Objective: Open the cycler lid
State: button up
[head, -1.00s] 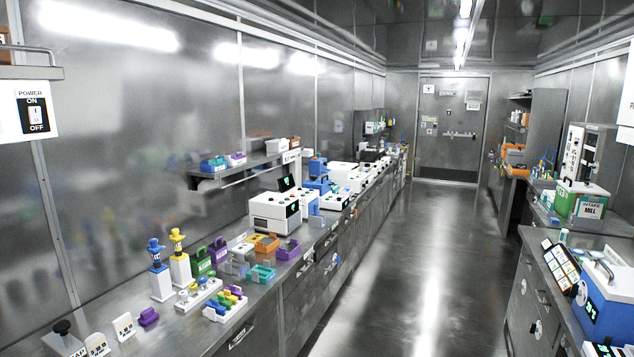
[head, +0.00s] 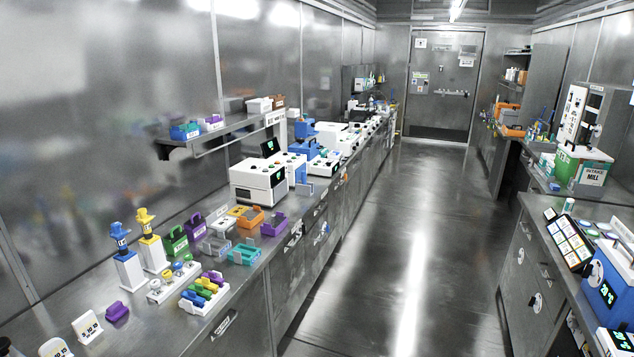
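No machine in view carries a label that I can read as cycler. A white boxy machine (head: 258,186) with a dark front display stands on the left bench; its top looks flat and closed. A blue machine (head: 606,291) with a lit display stands on the right bench, cut by the right edge. I cannot tell which of these, if either, is the cycler. My gripper is not in view.
The left bench (head: 62,318) carries pipettes in stands (head: 153,250), a tube rack (head: 204,291) and several coloured holders. On the right are a tablet (head: 570,242) and a mill (head: 582,170). The aisle floor (head: 385,270) is clear to the far door (head: 440,85).

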aim_at(312, 149)
jog(key=i+l+z, duration=0.1)
jog(key=i+z, duration=0.2)
jog(key=i, duration=0.65)
jog(key=i+j+z, duration=0.1)
jog(key=i+z, duration=0.15)
jog(key=i, duration=1.55)
jog(key=i+l+u, duration=0.15)
jog(key=i, duration=0.8)
jog(key=i+j+u, duration=0.15)
jog(key=i+u, duration=0.3)
jog(key=i, duration=0.35)
jog(key=i+l+u, duration=0.15)
jog(key=i+u, duration=0.3)
jog(key=i, duration=0.3)
